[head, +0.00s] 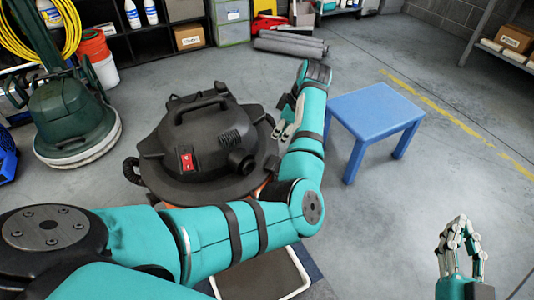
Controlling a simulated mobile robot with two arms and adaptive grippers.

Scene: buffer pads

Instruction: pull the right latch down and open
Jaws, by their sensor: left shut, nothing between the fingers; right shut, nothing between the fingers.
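My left arm comes in from the left and bends up along the vacuum's right side. My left gripper (283,131) is shut and empty at the right rim of the vacuum head, touching it or very close. The right latch is hidden behind that gripper and arm or too small to make out. My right gripper (460,235) is shut and empty at the lower right, well away from the vacuum.
A blue stool (374,112) stands right of my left arm. A green floor machine (68,118) stands at the left near an orange bucket (97,56). Grey rolls (290,46) lie behind.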

